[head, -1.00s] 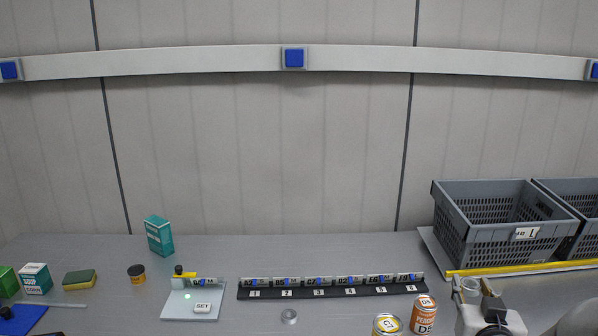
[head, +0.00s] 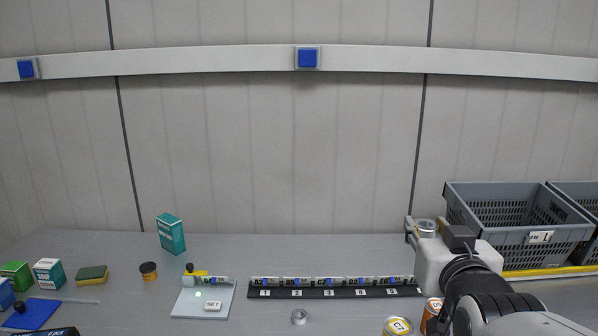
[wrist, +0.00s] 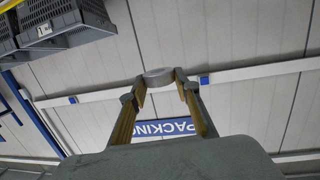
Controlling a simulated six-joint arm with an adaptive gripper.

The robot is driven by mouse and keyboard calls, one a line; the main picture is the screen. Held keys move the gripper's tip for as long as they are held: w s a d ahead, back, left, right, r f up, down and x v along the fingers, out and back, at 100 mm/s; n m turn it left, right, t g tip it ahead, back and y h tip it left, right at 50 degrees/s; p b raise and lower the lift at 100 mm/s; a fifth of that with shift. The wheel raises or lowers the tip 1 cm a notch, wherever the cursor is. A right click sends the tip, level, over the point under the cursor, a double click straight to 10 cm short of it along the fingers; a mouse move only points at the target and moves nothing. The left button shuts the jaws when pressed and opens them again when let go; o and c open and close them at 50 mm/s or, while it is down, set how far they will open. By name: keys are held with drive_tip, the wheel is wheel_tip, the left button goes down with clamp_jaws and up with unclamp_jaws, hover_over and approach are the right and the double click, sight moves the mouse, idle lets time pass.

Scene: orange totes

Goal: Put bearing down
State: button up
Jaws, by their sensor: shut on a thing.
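My gripper (head: 425,228) is raised above the right part of the bench, in front of the grey crate. It is shut on a grey ring-shaped bearing (head: 426,224). In the wrist view the bearing (wrist: 158,77) sits between the two fingertips (wrist: 158,88), with wall panels behind it. A second, similar grey ring (head: 299,316) lies on the bench near the front middle, apart from my gripper.
A grey crate (head: 538,216) stands at the right. Cans, one of them (head: 397,326), stand below my arm. A numbered black rack (head: 335,292) and a pale plate with a SET label (head: 190,309) are mid-bench. Boxes (head: 170,235) and a sponge (head: 91,273) are at left.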

drive_tip(key=shift+n+y, duration=0.6)
drive_tip(key=shift+y, duration=0.2)
drive_tip(key=a+r, duration=0.1)
drive_tip(key=s+a+r, duration=0.1)
drive_tip(key=a, duration=0.1)
drive_tip(key=a+r, duration=0.1)
drive_tip(key=shift+s+a, duration=0.15)
drive_tip(key=shift+a, duration=0.25)
idle(0.3)
